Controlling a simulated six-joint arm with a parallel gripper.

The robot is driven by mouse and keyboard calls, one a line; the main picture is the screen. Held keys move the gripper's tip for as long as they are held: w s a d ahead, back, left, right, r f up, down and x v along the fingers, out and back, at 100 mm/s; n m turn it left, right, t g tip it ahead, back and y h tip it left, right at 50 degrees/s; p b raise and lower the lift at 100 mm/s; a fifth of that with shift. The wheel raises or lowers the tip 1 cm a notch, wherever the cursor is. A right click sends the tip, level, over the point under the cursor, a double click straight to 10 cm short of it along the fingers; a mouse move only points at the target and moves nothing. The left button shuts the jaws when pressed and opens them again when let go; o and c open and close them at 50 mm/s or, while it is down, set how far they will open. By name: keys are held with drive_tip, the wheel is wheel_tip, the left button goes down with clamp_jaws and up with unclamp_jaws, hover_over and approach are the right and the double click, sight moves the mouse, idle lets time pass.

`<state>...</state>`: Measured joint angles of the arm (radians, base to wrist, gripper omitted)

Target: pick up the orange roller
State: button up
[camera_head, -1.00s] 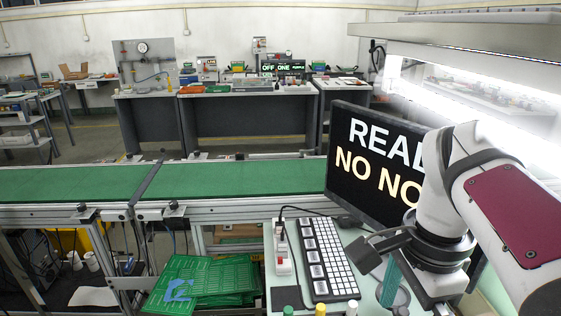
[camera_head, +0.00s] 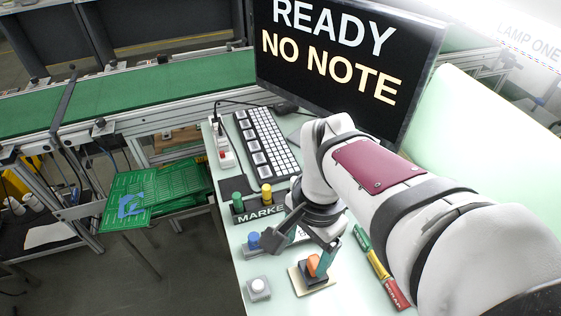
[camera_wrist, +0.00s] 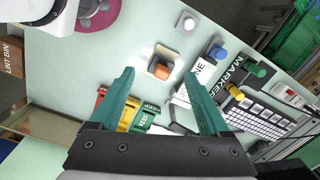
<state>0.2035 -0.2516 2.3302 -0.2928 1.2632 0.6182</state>
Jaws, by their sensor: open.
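The orange roller (camera_head: 313,264) is a small orange piece on a square tan stand on the pale green bench. In the wrist view the orange roller (camera_wrist: 162,72) shows just past the fingertips, roughly midway between them. My gripper (camera_head: 301,250) hangs over the stand, and one teal finger partly covers the roller in the head view. In the wrist view my gripper (camera_wrist: 160,77) has its two teal fingers wide apart with nothing between them. I cannot tell the exact height of the fingertips above the roller.
A grey button box (camera_head: 258,289) is at front left. Green, yellow and red labelled blocks (camera_head: 378,265) lie to the right. A keyboard (camera_head: 267,146) and a monitor (camera_head: 340,65) stand behind.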

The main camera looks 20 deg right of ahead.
sight(315, 261)
drive_tip(key=w+d+f+m, duration=0.1)
drive_tip(key=w+d+m, duration=0.3)
drive_tip(key=shift+h, duration=0.3)
drive_tip(key=f, duration=1.5)
drive_tip(key=shift+s+d+f, duration=0.25)
drive_tip(key=shift+s+d, duration=0.05)
drive_tip(key=shift+d, duration=0.1)
clamp_jaws()
